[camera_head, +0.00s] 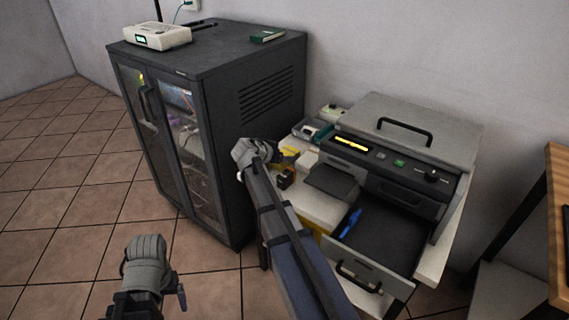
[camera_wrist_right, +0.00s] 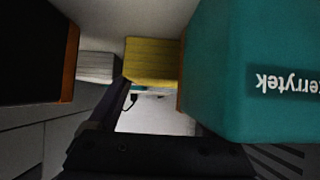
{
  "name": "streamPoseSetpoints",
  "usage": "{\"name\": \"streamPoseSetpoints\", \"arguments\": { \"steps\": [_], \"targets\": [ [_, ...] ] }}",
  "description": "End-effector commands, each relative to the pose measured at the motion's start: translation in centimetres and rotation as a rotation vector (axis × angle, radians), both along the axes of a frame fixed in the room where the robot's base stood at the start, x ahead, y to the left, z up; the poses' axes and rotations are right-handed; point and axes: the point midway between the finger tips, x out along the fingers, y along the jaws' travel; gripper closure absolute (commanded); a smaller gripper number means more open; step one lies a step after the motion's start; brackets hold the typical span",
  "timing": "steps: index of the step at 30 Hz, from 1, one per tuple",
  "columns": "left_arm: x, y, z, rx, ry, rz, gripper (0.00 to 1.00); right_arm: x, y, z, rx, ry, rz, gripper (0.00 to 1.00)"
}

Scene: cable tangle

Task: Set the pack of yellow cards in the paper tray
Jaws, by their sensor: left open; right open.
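A small yellow item (camera_head: 289,151), which looks like the pack of yellow cards, lies at the left end of the white table, just right of my right gripper (camera_head: 262,153). A yellow block (camera_wrist_right: 151,60) shows in the right wrist view beyond my gripper; I cannot tell for certain that it is the same pack. My right gripper is open, with nothing seen in it. The paper tray (camera_head: 388,240) is the dark drawer pulled out at the printer's front, with a blue object (camera_head: 350,222) inside at its left. My left gripper (camera_head: 152,285) is open and empty, low over the floor.
The grey printer (camera_head: 420,135) fills most of the table (camera_head: 319,207). Small boxes and devices crowd its left end. A teal box (camera_wrist_right: 245,70) looms close in the right wrist view. A dark glass-door cabinet (camera_head: 215,120) stands left of the table. The tiled floor is clear.

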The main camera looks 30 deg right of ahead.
Motion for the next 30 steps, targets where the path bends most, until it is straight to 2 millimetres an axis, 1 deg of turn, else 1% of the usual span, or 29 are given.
{"name": "streamPoseSetpoints", "arguments": {
  "steps": [1,7,8,26,30],
  "targets": [
    [0.01,0.01,-0.41,0.001,0.0,0.0,0.13,0.21,-0.34,-0.42,0.0,0.0,0.0,0.18],
    [0.0,0.01,-0.22,0.001,0.0,0.0,0.13,0.16,-0.38,-0.22,0.0,0.001,0.001,0.18],
    [0.0,0.01,-0.22,0.001,0.0,0.0,0.13,0.15,-0.37,-0.23,0.0,0.001,0.001,0.2],
    [0.0,0.01,-0.23,0.001,0.0,0.0,0.13,0.15,-0.35,-0.22,0.0,0.001,0.001,0.87],
    [0.0,0.01,-0.22,0.001,0.0,0.0,0.13,0.16,-0.35,-0.22,0.0,0.001,0.001,0.87]
  ]
}}
